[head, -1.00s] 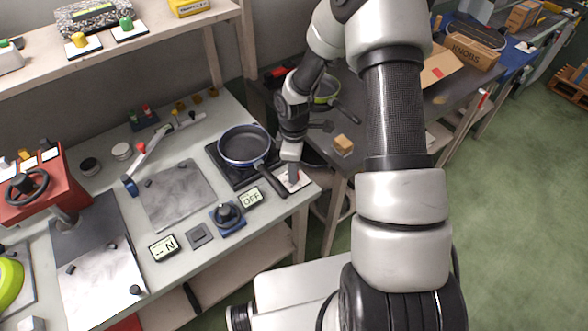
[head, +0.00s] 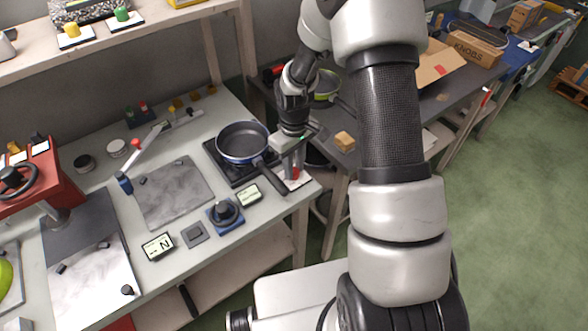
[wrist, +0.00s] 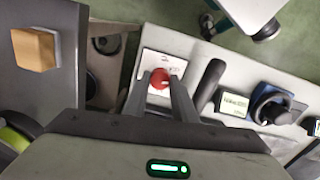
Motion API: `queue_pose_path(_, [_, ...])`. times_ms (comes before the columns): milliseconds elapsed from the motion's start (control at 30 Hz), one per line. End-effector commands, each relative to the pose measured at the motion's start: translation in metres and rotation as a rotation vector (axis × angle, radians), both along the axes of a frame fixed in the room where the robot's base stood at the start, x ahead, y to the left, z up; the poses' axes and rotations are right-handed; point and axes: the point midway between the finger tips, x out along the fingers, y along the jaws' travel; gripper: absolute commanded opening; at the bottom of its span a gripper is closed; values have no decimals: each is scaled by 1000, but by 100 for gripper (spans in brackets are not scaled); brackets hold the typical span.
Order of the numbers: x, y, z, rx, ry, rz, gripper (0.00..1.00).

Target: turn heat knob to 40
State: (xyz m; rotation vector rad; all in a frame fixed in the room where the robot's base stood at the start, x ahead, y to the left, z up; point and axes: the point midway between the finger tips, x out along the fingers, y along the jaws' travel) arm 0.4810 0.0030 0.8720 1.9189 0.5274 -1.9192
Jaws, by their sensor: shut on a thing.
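The red heat knob (wrist: 160,78) sits on a white plate (wrist: 166,60) at the table's right front corner. My gripper (wrist: 161,82) points down with one finger on each side of the knob and is shut on it. In the head view the red knob (head: 296,173) shows partly, with the fingers beside it. A small display (head: 249,194) stands left of the plate; it also shows in the wrist view (wrist: 234,104). Its text is too small to read surely. The scale marks on the plate cannot be read.
A blue-rimmed pan (head: 243,141) rests on a black burner (head: 229,170), its handle reaching close to my gripper. A blue-based dial (head: 225,214) and a second display (head: 158,246) stand to the left. A wooden block (head: 344,141) lies on the dark table at right.

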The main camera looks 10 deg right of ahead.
Motion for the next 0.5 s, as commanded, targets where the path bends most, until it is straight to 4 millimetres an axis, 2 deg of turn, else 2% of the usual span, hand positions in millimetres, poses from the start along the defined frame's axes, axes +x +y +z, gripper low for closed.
queue_pose_path(200, [0,0,-1,0,-1,-178,2])
queue_pose_path(500, [0,0,0,-1,0,-342,2])
